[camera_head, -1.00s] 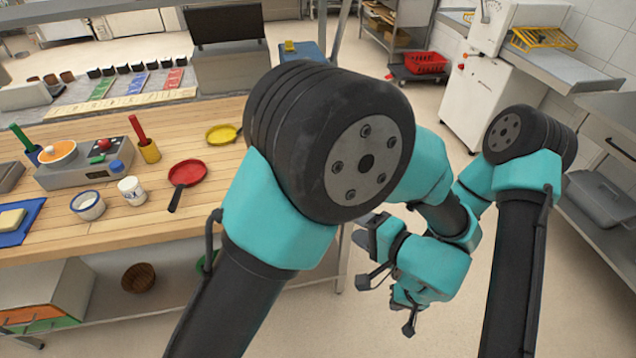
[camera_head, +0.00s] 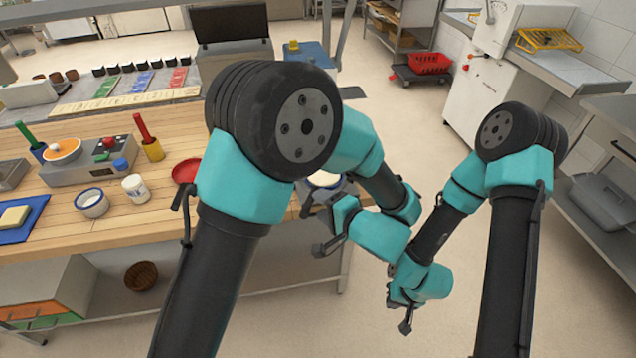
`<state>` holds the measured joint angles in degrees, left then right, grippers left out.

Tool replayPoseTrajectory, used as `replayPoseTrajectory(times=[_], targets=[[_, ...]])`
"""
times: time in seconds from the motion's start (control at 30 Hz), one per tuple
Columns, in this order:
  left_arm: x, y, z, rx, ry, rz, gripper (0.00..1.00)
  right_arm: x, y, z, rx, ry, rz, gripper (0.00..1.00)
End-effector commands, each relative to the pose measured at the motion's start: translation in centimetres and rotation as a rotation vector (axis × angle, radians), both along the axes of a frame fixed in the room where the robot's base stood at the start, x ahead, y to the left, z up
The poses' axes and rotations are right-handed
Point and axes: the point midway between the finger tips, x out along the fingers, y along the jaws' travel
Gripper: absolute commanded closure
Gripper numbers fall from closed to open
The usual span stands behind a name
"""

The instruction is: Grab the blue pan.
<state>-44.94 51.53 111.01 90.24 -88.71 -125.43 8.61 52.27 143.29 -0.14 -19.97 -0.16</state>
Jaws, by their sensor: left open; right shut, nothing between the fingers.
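I cannot make out a blue pan for certain; my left arm hides part of the wooden table (camera_head: 120,245). A red pan (camera_head: 184,171) lies on the table, partly covered by my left arm. A pale round thing (camera_head: 324,180) shows at the table's right end, partly hidden behind my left gripper; I cannot tell what it is. My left gripper (camera_head: 313,222) is open and empty, beside the table's right end. My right gripper (camera_head: 400,314) is shut and empty, over the floor to the right of the table.
A brown basket (camera_head: 140,276) is on the lower shelf.

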Motion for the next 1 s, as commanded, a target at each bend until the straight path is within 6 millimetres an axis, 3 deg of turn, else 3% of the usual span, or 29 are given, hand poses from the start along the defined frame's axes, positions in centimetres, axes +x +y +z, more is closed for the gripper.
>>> replayPoseTrajectory(times=[0.27, 0.7, 1.0], targets=[[0.1, 0.0, 0.0, 0.0, 0.0, 0.0, 0.49, 0.0, 0.0, 0.0, 0.0, 0.0, 0.0, 1.0], [3.9, 1.9, -1.3, 0.0, 0.001, -0.012, 0.49, 0.0, 0.0, 0.0, 0.0, 0.0, 0.0, 1.0], [4.2, 2.1, -1.4, 0.0, 0.0, -0.015, 0.49, 0.0, 0.0, 0.0, 0.0, 0.0, 0.0, 1.0]])
